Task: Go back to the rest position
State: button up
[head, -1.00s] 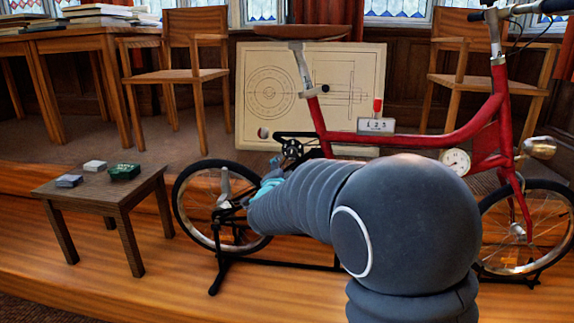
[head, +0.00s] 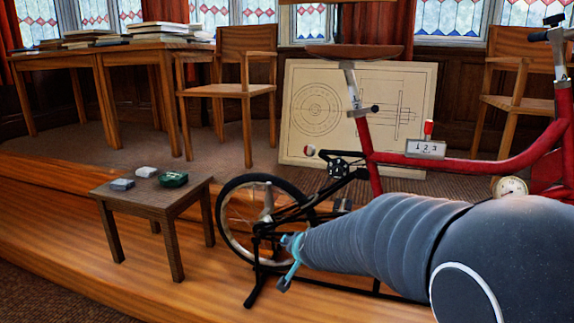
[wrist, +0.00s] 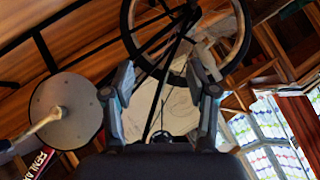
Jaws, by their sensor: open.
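My gripper shows in the wrist view (wrist: 162,78) with its two fingers spread apart and nothing held between them. In the head view my dark grey arm reaches in from the lower right, and its teal-marked end (head: 289,262) is in front of the bicycle's rear wheel; the fingers are hard to make out there. The red bicycle (head: 470,165) stands on a black stand, its lower frame partly hidden by my arm. In the wrist view a spoked wheel (wrist: 133,28) is beyond the fingers, and I cannot tell the gap.
A chair (head: 246,90) and a desk with books (head: 120,50) are on the raised floor.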

jog(key=s+d+r+n+g+p, duration=0.1)
jog(key=s+d+n+g, duration=0.2)
jog(key=s, duration=0.8)
jog(key=s+d+n+g+p, duration=0.1)
jog(key=s+d+n+g, duration=0.15)
jog(key=s, duration=0.85)
jog(key=s+d+r+h+p, duration=0.2)
jog(key=s+d+r, duration=0.5)
jog(key=s, duration=0.5)
jog(key=shift+d+r, duration=0.15)
jog(key=shift+r, duration=0.2)
